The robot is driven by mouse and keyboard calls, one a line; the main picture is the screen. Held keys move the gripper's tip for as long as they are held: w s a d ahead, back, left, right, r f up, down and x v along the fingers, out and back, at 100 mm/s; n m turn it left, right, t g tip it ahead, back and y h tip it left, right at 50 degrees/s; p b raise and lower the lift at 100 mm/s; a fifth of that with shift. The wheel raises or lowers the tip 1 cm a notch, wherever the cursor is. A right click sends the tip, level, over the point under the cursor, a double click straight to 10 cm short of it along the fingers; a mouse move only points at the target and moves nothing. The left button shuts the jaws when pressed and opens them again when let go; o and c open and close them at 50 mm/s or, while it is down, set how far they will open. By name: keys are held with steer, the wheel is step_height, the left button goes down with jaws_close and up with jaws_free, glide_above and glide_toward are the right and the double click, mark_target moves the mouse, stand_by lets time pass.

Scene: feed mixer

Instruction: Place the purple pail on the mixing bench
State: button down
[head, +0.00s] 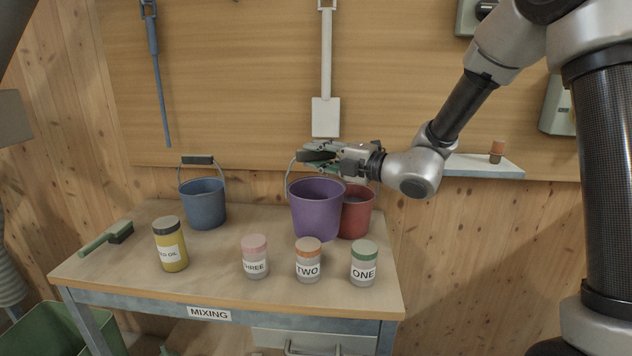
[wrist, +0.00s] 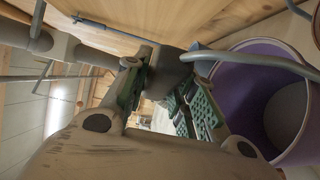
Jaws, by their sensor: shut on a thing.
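The purple pail (head: 316,211) is at the right part of the mixing bench (head: 130,268), upright, in front of a red pail. In the head view I cannot tell whether its base touches the bench top. My gripper (head: 318,156) is above the pail at its raised handle and shut on that handle. In the wrist view the purple pail (wrist: 245,90) shows at the right, with its grey handle running to the jaws of my gripper (wrist: 165,95). The inside of the pail looks empty apart from a pale bottom.
A red pail (head: 356,214) stands close behind the purple one. Jars labelled THREE (head: 255,258), TWO (head: 308,262) and ONE (head: 363,264) line the front. A blue pail (head: 203,203), yellow oil jar (head: 170,245) and brush (head: 108,238) are left. Bench space between the blue and purple pails is clear.

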mark_target(319, 187)
steer(key=shift+f, duration=3.25)
steer(key=c, duration=1.2)
jaws_free()
steer(key=shift+o, duration=0.2)
